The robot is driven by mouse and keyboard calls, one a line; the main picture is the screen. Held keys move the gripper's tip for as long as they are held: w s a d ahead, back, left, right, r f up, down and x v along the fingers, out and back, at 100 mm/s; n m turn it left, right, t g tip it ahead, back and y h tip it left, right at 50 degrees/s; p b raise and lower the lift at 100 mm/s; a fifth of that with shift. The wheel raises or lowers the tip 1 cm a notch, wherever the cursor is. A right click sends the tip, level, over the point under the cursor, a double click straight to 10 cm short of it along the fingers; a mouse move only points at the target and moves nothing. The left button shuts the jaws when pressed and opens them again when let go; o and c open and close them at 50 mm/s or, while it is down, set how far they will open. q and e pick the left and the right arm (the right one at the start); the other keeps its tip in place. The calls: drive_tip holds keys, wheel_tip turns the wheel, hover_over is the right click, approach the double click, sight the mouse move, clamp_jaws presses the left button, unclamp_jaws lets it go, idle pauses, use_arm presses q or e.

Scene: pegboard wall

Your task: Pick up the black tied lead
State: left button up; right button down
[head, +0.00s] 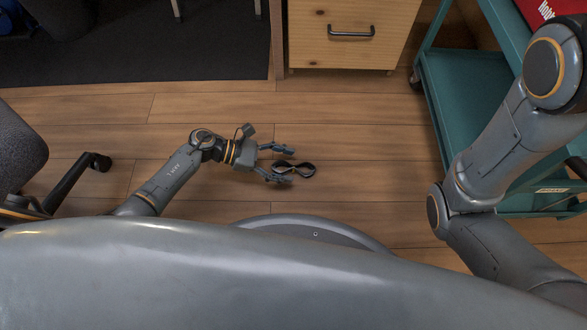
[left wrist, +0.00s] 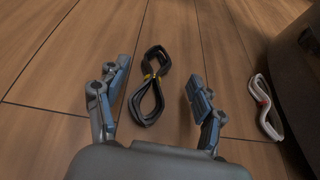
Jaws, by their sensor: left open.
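The black tied lead (head: 307,169) lies on the wooden floor, bundled in a figure-eight loop. Nothing is held. My right arm shows at the right, but its gripper is out of the picture.
A white lead with a red tie (left wrist: 266,104) lies to the right in the left wrist view, beside my dark rounded base. A wooden drawer cabinet (head: 350,52) stands ahead, a teal cart (head: 470,95) to the right, and a chair (head: 20,145) to the left.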

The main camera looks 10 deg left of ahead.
sight(302, 167)
use_arm(q)
drive_tip(key=b+x, duration=0.1)
drive_tip(key=x, duration=0.1)
drive_tip(key=b+x, duration=0.2)
drive_tip(key=shift+w+d+f+b, duration=0.25)
drive_tip(key=shift+d+b, duration=0.05)
drive_tip(key=shift+d, duration=0.3)
drive_tip(key=c, duration=1.3)
drive_tip(key=shift+r, duration=0.1)
